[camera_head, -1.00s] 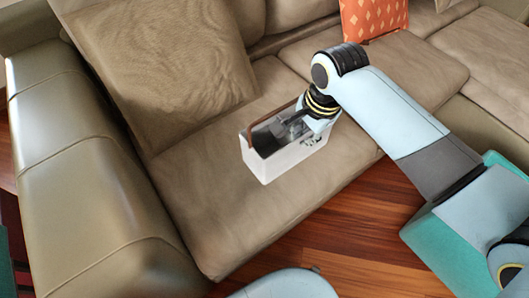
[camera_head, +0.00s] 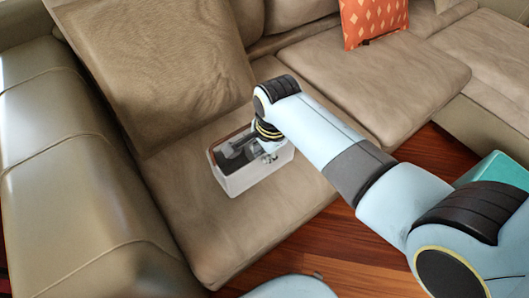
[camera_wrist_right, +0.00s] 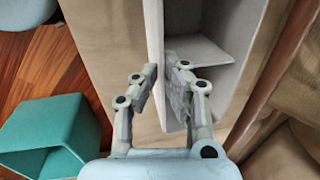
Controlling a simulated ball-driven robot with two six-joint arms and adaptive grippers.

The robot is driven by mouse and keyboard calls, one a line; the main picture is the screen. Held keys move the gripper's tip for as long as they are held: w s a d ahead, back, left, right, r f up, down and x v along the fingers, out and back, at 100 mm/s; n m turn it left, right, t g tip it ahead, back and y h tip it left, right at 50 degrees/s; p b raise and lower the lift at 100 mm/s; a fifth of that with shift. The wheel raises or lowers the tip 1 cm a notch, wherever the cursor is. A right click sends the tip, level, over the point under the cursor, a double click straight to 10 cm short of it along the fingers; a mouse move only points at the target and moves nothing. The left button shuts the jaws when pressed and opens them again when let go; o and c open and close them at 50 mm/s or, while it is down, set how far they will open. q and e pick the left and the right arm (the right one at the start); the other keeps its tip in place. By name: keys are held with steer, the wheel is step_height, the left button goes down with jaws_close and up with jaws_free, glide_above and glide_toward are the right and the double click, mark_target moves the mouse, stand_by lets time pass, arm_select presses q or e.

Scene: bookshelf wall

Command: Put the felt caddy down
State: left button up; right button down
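My right gripper (camera_head: 238,148) reaches into the caddy from the right. In the right wrist view its two fingers (camera_wrist_right: 161,72) sit on either side of one caddy wall (camera_wrist_right: 154,30), closed on it. An inner divider shows beside the fingers. The far side of the caddy is partly hidden by my arm. My left gripper is out of view.
A large back cushion (camera_head: 165,65) leans behind the caddy, and the sofa armrest (camera_head: 55,190) is at the left. An orange patterned pillow (camera_head: 373,20) is at the back. A teal box (camera_head: 490,170) stands on the wooden floor at the right. The seat's front part is clear.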

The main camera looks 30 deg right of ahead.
steer(key=c, duration=1.5)
jaws_free()
step_height(320, 180, up, 11)
steer(key=s+p, duration=0.2)
steer(key=p, duration=0.2)
steer(key=s+d+f+n+g, duration=0.1)
steer(key=s+d+f+n, duration=0.3)
steer(key=s+f, duration=0.6)
steer(key=s+d+f+n, duration=0.1)
steer(key=s+f+n, duration=0.4)
steer(key=s+f, duration=0.5)
steer(key=s+d+f+n, duration=0.2)
steer(key=s+f, duration=0.1)
steer(key=s, duration=0.3)
steer(key=s+d+f+n, duration=0.2)
steer(key=s+f+n, duration=0.1)
steer(key=s, duration=0.3)
steer(key=s+d+f+n+h, duration=0.1)
steer(key=s+d+f+n, duration=0.1)
steer(key=s, duration=0.4)
steer(key=shift+s+d+f+n, duration=0.2)
steer(key=shift+s+f+n, duration=0.05)
steer(key=shift+f+n, duration=0.15)
